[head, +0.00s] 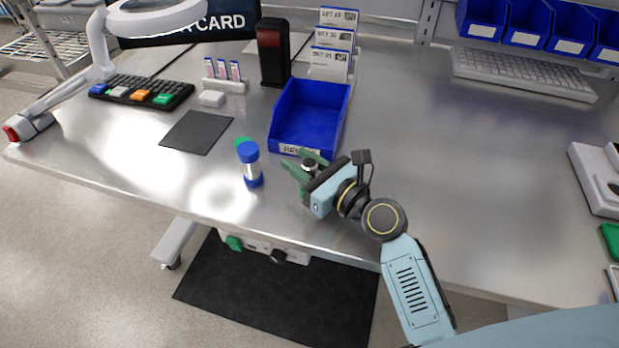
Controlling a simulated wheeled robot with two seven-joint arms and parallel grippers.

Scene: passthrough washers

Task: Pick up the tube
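The tube (250,167) stands upright near the table's front edge, left of centre. It has a blue cap, a pale labelled body and a blue base. My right gripper (292,172) is to the right of the tube, with its green fingers pointing left toward it and a small gap between. The fingers look spread apart, with nothing seen between them. My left gripper is not in view.
A blue bin (312,112) stands just behind my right gripper. A dark mat (196,132) and keyboard (142,91) lie left.

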